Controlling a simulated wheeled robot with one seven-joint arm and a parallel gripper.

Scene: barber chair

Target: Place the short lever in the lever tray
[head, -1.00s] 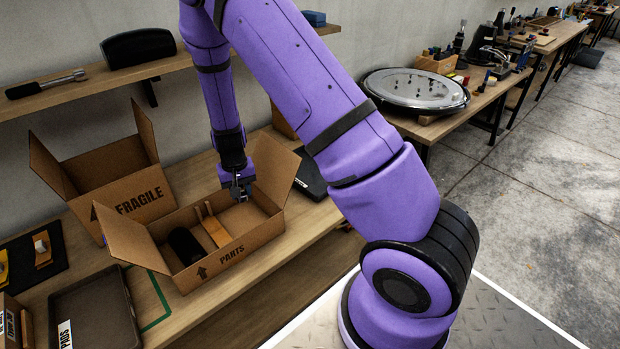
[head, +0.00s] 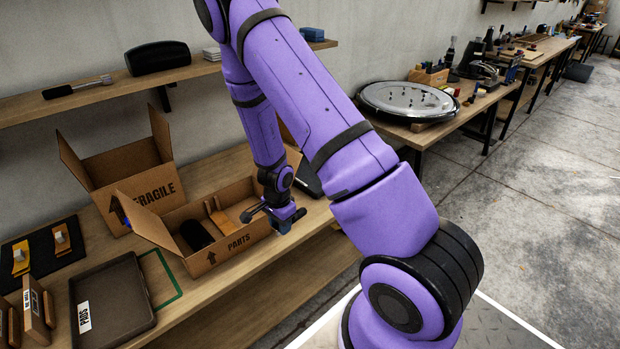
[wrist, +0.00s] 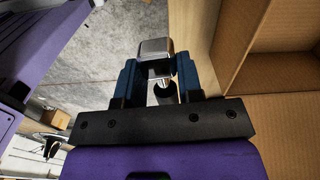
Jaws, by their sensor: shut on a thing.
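My gripper (head: 286,217) is beside the right front corner of the PARTS box (head: 240,240), above the bench edge. In the wrist view my gripper's blue fingers (wrist: 157,75) are shut on the short lever (wrist: 155,48). Its silver block end shows between the fingertips, with a dark round part below it. In the head view a dark bar, seemingly the short lever (head: 251,213), sticks out left from the gripper. A dark tray (head: 125,300) with a label that seems to read PADS lies at the bench's left front. No tray in view is clearly labelled for levers.
The open PARTS box holds a black piece (head: 196,235) and tan wooden pieces (head: 222,222). A FRAGILE box (head: 140,185) stands behind it. A black-handled metal lever (head: 76,87) lies on the wall shelf (head: 30,112).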

